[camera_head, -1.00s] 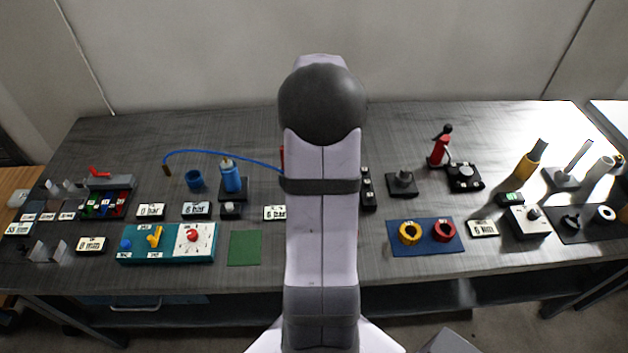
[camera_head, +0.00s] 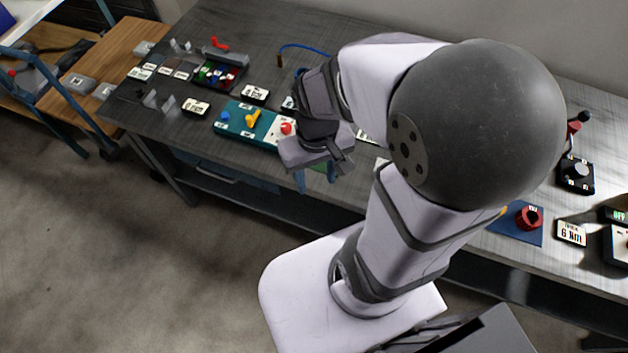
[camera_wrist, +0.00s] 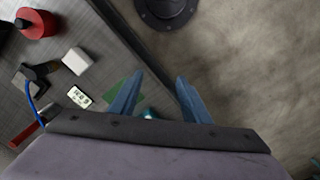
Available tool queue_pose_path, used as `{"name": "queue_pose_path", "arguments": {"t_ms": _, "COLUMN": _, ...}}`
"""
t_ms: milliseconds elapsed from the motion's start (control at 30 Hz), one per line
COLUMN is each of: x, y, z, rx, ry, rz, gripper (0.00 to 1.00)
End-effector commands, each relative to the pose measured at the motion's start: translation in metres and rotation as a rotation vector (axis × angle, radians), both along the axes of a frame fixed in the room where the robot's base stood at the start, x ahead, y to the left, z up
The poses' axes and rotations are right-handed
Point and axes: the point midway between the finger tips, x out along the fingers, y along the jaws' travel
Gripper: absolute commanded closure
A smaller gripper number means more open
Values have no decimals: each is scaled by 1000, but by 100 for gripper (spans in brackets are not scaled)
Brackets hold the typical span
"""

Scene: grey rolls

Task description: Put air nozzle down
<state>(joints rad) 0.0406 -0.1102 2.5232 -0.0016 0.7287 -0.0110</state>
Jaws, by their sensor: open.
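My gripper (camera_head: 316,180) is open in the head view, low in front of the bench's front edge. In the wrist view my gripper (camera_wrist: 158,80) shows two blue fingers spread apart with nothing held between them. A thin blue hose (camera_head: 305,47) arches at the back of the bench, with a brass-coloured end (camera_head: 279,60) at its left. In the wrist view a piece of blue hose (camera_wrist: 37,93) runs beside a red part (camera_wrist: 25,137) at the lower left, well apart from my fingers. I cannot tell whether that red part is the air nozzle. My arm hides the hose's right end in the head view.
A teal panel (camera_head: 240,128) with a yellow lever is left of my gripper. Bare floor (camera_head: 130,240) lies in front of the bench.

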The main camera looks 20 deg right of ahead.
Motion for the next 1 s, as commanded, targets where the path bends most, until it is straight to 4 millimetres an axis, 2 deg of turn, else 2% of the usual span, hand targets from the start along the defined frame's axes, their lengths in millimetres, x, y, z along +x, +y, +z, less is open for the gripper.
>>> {"name": "queue_pose_path", "arguments": {"t_ms": 133, "x": -10, "y": 9, "z": -2, "rx": 0, "ry": -2, "rz": 28, "gripper": 57}}
{"name": "queue_pose_path", "arguments": {"t_ms": 200, "x": -10, "y": 10, "z": -3, "rx": 0, "ry": -1, "rz": 30, "gripper": 54}}
{"name": "queue_pose_path", "arguments": {"t_ms": 567, "x": -9, "y": 9, "z": -3, "rx": -1, "ry": -1, "rz": 26, "gripper": 54}}
{"name": "queue_pose_path", "arguments": {"t_ms": 667, "x": -5, "y": 2, "z": -6, "rx": -11, "ry": -12, "rz": 0, "gripper": 54}}
{"name": "queue_pose_path", "arguments": {"t_ms": 767, "x": 8, "y": -17, "z": -12, "rx": -40, "ry": -42, "rz": -71, "gripper": 54}}
{"name": "queue_pose_path", "arguments": {"t_ms": 867, "x": 29, "y": -53, "z": -21, "rx": -90, "ry": -95, "rz": -194, "gripper": 54}}
{"name": "queue_pose_path", "arguments": {"t_ms": 967, "x": 51, "y": -106, "z": -30, "rx": -153, "ry": -174, "rz": -361, "gripper": 54}}
{"name": "queue_pose_path", "arguments": {"t_ms": 1000, "x": 59, "y": -132, "z": -34, "rx": -180, "ry": -212, "rz": -434, "gripper": 54}}
